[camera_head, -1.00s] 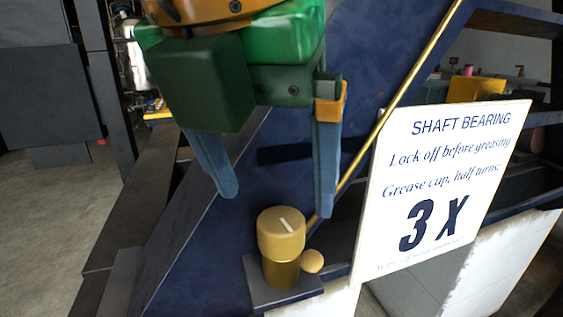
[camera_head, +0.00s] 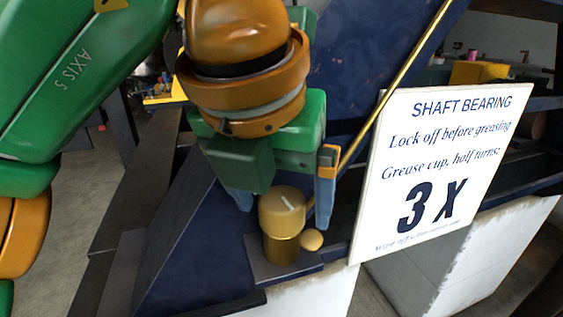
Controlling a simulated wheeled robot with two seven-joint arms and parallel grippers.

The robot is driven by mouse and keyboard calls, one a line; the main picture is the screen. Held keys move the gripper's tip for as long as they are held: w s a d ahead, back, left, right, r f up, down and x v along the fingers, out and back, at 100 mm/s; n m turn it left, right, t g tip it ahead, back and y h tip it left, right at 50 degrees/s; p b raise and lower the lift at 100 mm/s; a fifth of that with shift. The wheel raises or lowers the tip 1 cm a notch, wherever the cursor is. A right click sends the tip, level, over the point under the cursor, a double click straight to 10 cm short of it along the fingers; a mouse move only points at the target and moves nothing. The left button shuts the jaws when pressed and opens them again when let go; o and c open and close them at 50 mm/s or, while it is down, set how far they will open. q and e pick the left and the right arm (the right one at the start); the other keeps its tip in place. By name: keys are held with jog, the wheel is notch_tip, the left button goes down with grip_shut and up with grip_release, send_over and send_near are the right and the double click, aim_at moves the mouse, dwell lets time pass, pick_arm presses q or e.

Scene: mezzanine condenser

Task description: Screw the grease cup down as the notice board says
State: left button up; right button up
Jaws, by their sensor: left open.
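The brass grease cup (camera_head: 282,214) stands upright on a small dark ledge, with a white mark line on its top. A small round tan knob (camera_head: 311,240) sits at its right side. My left gripper (camera_head: 283,205) is open around the cup's upper part, one blue finger to the left and partly behind it, one to the right. I cannot tell whether the fingers touch it. The white notice board (camera_head: 440,180) reads "SHAFT BEARING", "Lock off before greasing", "Grease cup, half turns: 3 X", with a small faint line below. My right gripper is out of view.
A thin brass rod (camera_head: 398,75) slants up behind the board's left edge. Dark blue slanted plating (camera_head: 190,245) lies left of and behind the cup. A yellow box (camera_head: 478,72) sits on a shelf at the back right. Grey floor shows at the left.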

pick_arm(q)
jog(key=c, duration=1.4)
jog(key=shift+m, duration=0.3)
jog(key=m+h, duration=0.1)
jog(key=m, duration=0.1)
jog(key=m+g+h, duration=0.1)
jog(key=m, duration=0.1)
jog(key=shift+w+a+m, duration=0.15)
jog(key=shift+m, duration=0.25)
jog(key=shift+w+a+m+g+h, duration=0.15)
jog(key=shift+m+g, duration=0.3)
jog(key=shift+m, duration=0.7)
jog(key=shift+s+d+m+g+h, duration=0.1)
jog(key=shift+m+g+h, duration=0.25)
jog(key=shift+m, duration=0.8)
jog(key=shift+w, duration=0.1)
jog(key=shift+f, duration=0.1)
